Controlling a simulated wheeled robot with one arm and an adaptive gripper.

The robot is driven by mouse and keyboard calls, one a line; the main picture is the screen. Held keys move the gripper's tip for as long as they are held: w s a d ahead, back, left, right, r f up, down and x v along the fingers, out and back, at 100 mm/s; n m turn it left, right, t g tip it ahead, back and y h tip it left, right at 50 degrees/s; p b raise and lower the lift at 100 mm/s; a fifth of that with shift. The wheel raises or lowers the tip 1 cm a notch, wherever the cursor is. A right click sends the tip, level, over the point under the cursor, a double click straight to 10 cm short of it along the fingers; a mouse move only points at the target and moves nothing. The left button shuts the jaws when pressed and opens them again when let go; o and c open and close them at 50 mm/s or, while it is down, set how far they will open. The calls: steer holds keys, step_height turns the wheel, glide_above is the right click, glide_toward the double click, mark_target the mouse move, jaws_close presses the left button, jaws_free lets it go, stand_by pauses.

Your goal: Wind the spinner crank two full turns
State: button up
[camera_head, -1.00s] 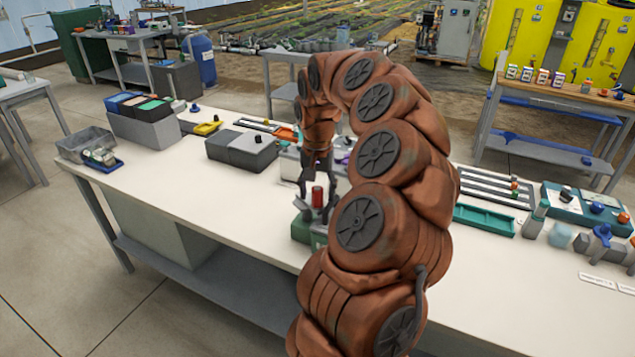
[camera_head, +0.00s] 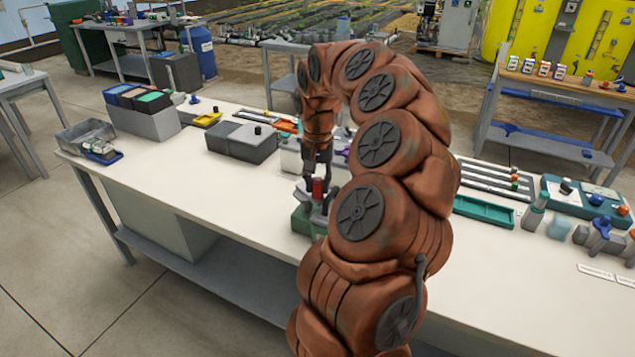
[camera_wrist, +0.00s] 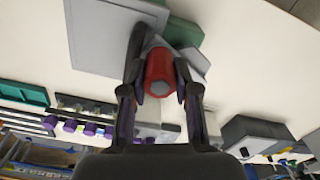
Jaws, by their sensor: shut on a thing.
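The spinner is a green housing (camera_head: 303,220) with a grey top, standing on the white bench near its front edge. Its crank has a red upright knob (camera_head: 318,189), which also shows in the wrist view (camera_wrist: 160,70). My gripper (camera_head: 316,182) points down at the crank, and its two fingers are shut on the red knob, one on each side. In the wrist view the grey crank arm and part of the green housing (camera_wrist: 182,32) show beyond the knob. My arm hides the right side of the spinner in the head view.
A grey box (camera_head: 242,142) with a black knob stands behind and left. A green tray (camera_head: 484,212) and a teal control box (camera_head: 585,205) lie to the right. Bins (camera_head: 145,115) stand at the far left. The bench front left of the spinner is clear.

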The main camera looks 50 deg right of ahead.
steer(key=shift+c, duration=1.3)
steer(key=shift+w+a+b, duration=0.25)
steer(key=shift+a, duration=0.3)
steer(key=shift+w+a+b, duration=0.25)
steer(key=shift+a, duration=0.3)
steer(key=shift+w, duration=0.1)
steer(key=shift+w+a, duration=0.6)
steer(key=shift+w, duration=0.15)
steer(key=shift+w, duration=0.15)
steer(key=shift+w+a, duration=0.2)
steer(key=shift+w, duration=0.8)
